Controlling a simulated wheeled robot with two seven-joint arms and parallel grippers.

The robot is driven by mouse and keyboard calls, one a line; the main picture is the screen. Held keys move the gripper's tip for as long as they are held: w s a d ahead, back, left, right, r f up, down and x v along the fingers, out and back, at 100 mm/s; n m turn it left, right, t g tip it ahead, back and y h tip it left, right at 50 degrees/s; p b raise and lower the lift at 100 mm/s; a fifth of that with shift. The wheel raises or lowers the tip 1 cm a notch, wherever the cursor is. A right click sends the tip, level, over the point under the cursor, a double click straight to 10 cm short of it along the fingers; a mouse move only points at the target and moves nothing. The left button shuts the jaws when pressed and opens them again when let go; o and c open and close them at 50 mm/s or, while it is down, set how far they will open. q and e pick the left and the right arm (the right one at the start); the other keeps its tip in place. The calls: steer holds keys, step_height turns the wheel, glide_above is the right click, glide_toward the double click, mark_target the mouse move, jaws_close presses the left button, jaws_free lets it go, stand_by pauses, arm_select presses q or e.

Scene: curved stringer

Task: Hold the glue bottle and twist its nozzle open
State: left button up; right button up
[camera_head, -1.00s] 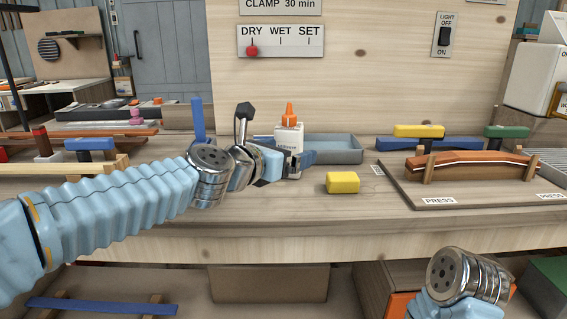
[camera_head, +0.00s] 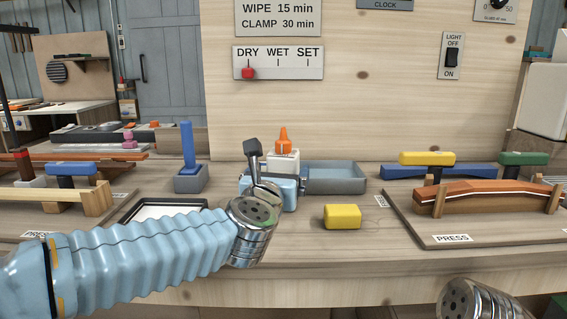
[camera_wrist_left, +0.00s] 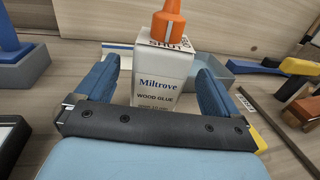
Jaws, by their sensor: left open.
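The white glue bottle (camera_head: 285,161) stands upright on the bench with its orange nozzle (camera_head: 283,141) on top. In the left wrist view the bottle (camera_wrist_left: 160,82), labelled Miltrove wood glue, stands between the two blue fingers of my left gripper (camera_wrist_left: 160,85), and its orange nozzle (camera_wrist_left: 171,22) rises above them. The fingers are open, with a small gap visible on each side of the bottle. In the head view my left gripper hides the lower bottle. My right wrist shows at the lower right edge; its gripper is out of view.
A grey-blue tray (camera_head: 335,180) is right behind the bottle. A yellow block (camera_head: 342,216) lies to the right in front. A blue upright tool in a holder (camera_head: 190,178) stands to the left. A press board (camera_head: 470,230) with a curved wooden piece is at right.

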arm_select(q)
steer(key=shift+w+d+p, duration=0.2)
steer(key=shift+w+d, duration=0.05)
steer(key=shift+w, duration=0.9)
steer(key=shift+w+d+p, duration=0.15)
steer(key=shift+w+d, duration=0.05)
steer(key=shift+w, duration=0.95)
steer(key=shift+c, duration=0.2)
